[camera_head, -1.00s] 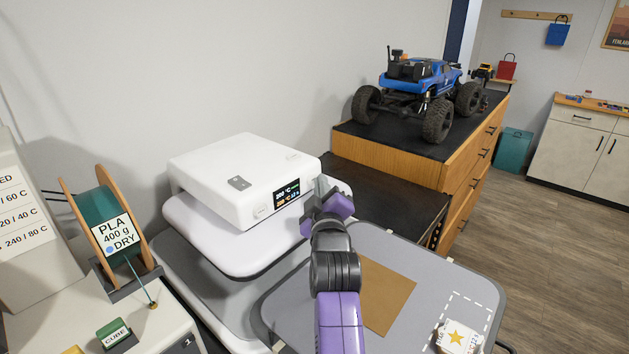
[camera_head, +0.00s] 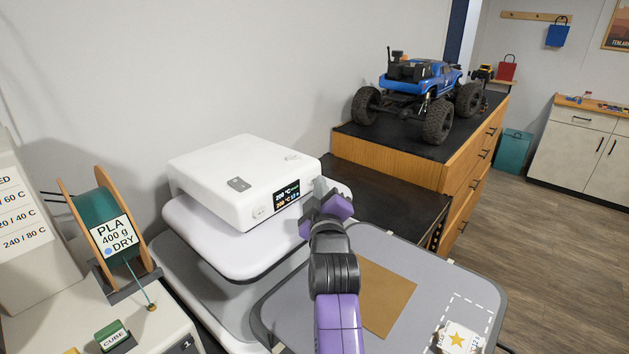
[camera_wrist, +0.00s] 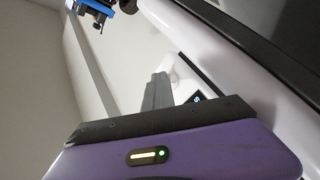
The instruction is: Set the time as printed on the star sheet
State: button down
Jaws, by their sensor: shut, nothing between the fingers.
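The white press (camera_head: 235,180) has a lit display (camera_head: 287,198) on its front face. The display's upper line seems to read 200 °C; the lower orange line is too small to read surely. A rounded white knob-like part (camera_head: 259,212) is left of the display. The star sheet (camera_head: 458,340), with a gold star, lies at the lower right, and its print is too small to read. My gripper (camera_head: 322,187) is shut and empty, just right of the display. In the wrist view, my gripper (camera_wrist: 157,92) points at the white press, with part of the display (camera_wrist: 197,98) beside it.
A brown sheet (camera_head: 386,297) lies on the grey lower plate (camera_head: 300,290). A filament spool (camera_head: 103,225) stands at the left. A blue crawler (camera_head: 420,80) stands on the wooden cabinet (camera_head: 400,155) behind my gripper.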

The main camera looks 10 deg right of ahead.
jog(key=shift+s+a+f, duration=0.15)
jog(key=shift+s+a, duration=0.1)
jog(key=shift+s, duration=0.15)
jog(key=shift+s+d, duration=0.15)
jog(key=shift+d, duration=0.1)
jog(key=shift+s+d, duration=0.3)
jog(key=shift+d, duration=0.05)
jog(key=shift+s+d+p, duration=0.45)
jog(key=shift+s+d, duration=0.2)
jog(key=shift+s, duration=0.25)
jog(key=shift+s+d+p, duration=0.45)
jog(key=shift+s+d, duration=0.2)
jog(key=shift+s, duration=0.25)
